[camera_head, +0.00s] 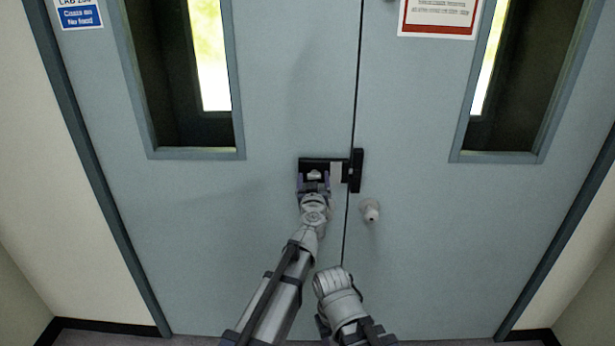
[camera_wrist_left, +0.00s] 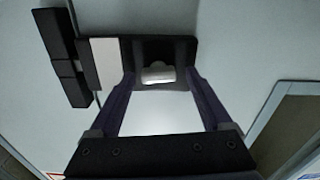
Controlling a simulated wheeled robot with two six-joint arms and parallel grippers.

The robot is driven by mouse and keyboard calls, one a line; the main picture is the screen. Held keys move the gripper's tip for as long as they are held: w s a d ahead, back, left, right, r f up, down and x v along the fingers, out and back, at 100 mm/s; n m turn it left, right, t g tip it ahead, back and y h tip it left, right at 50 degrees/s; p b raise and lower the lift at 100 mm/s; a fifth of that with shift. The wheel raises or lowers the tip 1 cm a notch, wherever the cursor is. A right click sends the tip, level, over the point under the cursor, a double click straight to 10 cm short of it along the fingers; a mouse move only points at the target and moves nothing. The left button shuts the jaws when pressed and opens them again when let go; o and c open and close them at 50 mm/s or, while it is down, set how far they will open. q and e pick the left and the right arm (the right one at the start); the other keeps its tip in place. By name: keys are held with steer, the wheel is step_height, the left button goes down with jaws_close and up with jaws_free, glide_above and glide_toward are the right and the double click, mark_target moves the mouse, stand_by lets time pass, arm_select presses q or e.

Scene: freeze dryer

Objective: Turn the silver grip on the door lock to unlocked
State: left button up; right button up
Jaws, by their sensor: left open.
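The door lock (camera_head: 336,167) is a black box across the gap between two grey-blue doors. Its silver grip (camera_head: 314,175) sits on the left part of the lock. In the left wrist view, the silver grip (camera_wrist_left: 158,73) is a short, light bar lying crosswise in a dark recess of the lock (camera_wrist_left: 120,50). My left gripper (camera_head: 314,182) is open at the lock. In the wrist view its two fingers (camera_wrist_left: 160,78) stand on either side of the grip, with gaps visible. I cannot tell how deep the fingertips reach. My right gripper does not show.
A pale round knob (camera_head: 371,210) sticks out of the right door, just right of the lock. A link of my right arm (camera_head: 338,287) is below the lock. Both doors have narrow windows (camera_head: 212,55) higher up. The lower door surfaces are bare.

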arm_select(q)
steer(key=shift+w, duration=0.2)
steer(key=shift+s+d+r, duration=0.1)
jaws_close()
stand_by(0.5)
